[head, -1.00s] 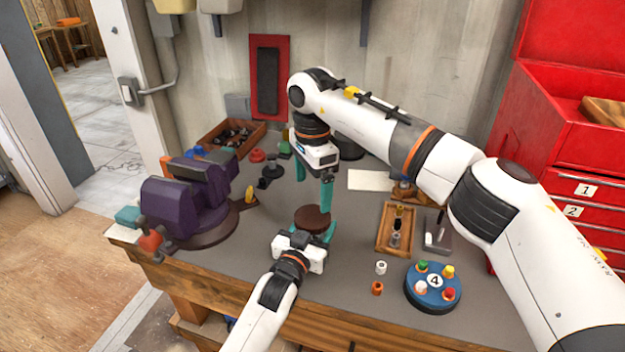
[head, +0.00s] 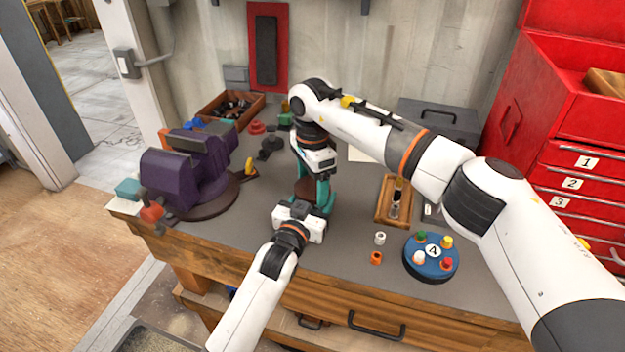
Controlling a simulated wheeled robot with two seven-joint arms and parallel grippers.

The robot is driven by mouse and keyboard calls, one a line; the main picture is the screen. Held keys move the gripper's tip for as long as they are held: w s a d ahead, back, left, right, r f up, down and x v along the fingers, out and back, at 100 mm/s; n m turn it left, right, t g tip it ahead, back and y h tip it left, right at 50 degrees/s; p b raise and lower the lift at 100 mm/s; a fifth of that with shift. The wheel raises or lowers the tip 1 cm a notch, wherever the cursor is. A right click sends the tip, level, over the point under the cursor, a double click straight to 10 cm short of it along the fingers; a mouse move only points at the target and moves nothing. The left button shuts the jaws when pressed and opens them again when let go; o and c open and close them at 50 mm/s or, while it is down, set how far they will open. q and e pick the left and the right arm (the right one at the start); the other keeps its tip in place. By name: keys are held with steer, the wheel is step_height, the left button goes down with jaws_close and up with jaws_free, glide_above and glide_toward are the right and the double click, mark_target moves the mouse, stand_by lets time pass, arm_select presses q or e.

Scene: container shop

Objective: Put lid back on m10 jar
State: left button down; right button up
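A round brown lid (head: 306,188) shows between the teal fingers of my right gripper (head: 311,193), which points down from above. The fingers stand on either side of the lid; whether they press on it cannot be seen. My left gripper (head: 303,208) reaches in from the front, just below the lid, its teal fingers around the place under it. The body of the m10 jar is hidden by the lid and both grippers, so how the lid sits on it cannot be seen. The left fingers appear closed around the jar.
A purple vise (head: 187,172) stands on the left. To the right are a wooden tray (head: 381,212), a white piece (head: 380,238), an orange piece (head: 376,258) and a blue round stand (head: 432,272) marked 4. A red tool cabinet (head: 570,130) borders the bench. The front middle is clear.

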steer(key=c, duration=0.5)
steer(key=m, duration=0.3)
steer(key=o, duration=1)
steer(key=shift+o, duration=0.2)
steer(key=shift+r, duration=2.3)
